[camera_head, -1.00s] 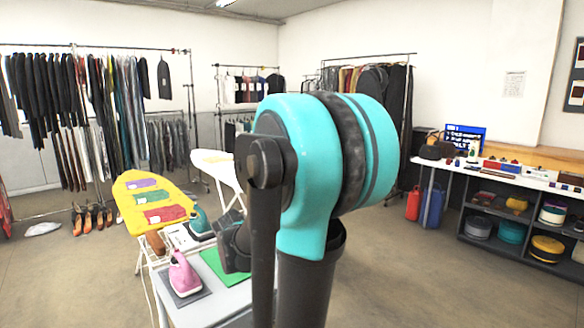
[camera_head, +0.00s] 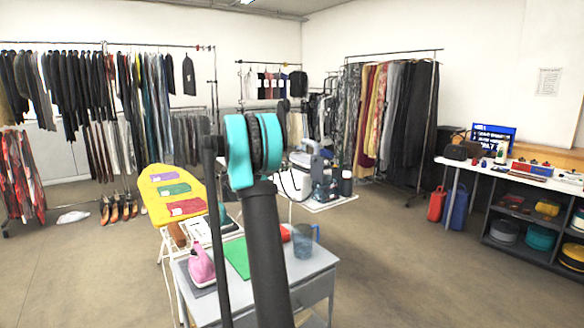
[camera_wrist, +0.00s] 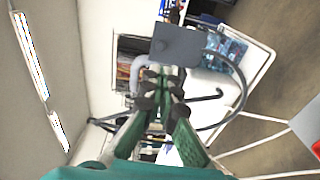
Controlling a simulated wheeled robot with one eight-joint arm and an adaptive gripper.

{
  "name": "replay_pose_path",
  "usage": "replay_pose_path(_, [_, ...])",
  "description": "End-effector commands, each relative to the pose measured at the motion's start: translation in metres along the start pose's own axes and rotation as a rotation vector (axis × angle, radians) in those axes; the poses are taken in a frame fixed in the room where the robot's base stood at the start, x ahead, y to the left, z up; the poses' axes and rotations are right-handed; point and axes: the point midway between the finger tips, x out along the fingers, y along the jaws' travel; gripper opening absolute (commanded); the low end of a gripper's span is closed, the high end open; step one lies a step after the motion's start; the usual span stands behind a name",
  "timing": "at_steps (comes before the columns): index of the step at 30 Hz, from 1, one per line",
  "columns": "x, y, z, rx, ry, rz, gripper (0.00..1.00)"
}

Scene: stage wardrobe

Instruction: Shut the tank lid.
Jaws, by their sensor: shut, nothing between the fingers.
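A steam appliance with a bluish see-through tank (camera_head: 322,187) stands on a white-topped stand beyond my arm in the head view. A grey part stands above the tank; it looks like the raised lid (camera_head: 323,146), but it is small there. In the wrist view, which is turned on its side, a flat grey plate, seemingly the lid (camera_wrist: 178,45), stands up beside the bluish tank (camera_wrist: 228,48). My gripper (camera_wrist: 161,92) is shut and empty, with its green-padded fingers pointing toward the appliance, apart from the plate as far as I can tell. My arm hides the gripper in the head view.
A dark hose (camera_wrist: 240,88) curves beside the tank. A grey table (camera_head: 318,258) with a pink iron (camera_head: 201,265) and a blue jug (camera_head: 303,242) stands near my arm. A yellow ironing board (camera_head: 168,212) is left. Floor is open at right.

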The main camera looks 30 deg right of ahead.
Motion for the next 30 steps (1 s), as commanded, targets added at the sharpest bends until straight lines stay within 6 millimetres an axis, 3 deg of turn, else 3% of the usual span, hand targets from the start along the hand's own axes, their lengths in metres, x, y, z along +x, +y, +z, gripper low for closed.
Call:
replay_pose_path(16, [0.102, -0.001, 0.001, 0.001, -0.002, -0.002, 0.0])
replay_pose_path(22, [0.12, -0.001, 0.001, 0.001, -0.001, -0.002, 0.0])
replay_pose_path(30, [0.123, -0.001, 0.001, 0.001, 0.001, -0.002, 0.0])
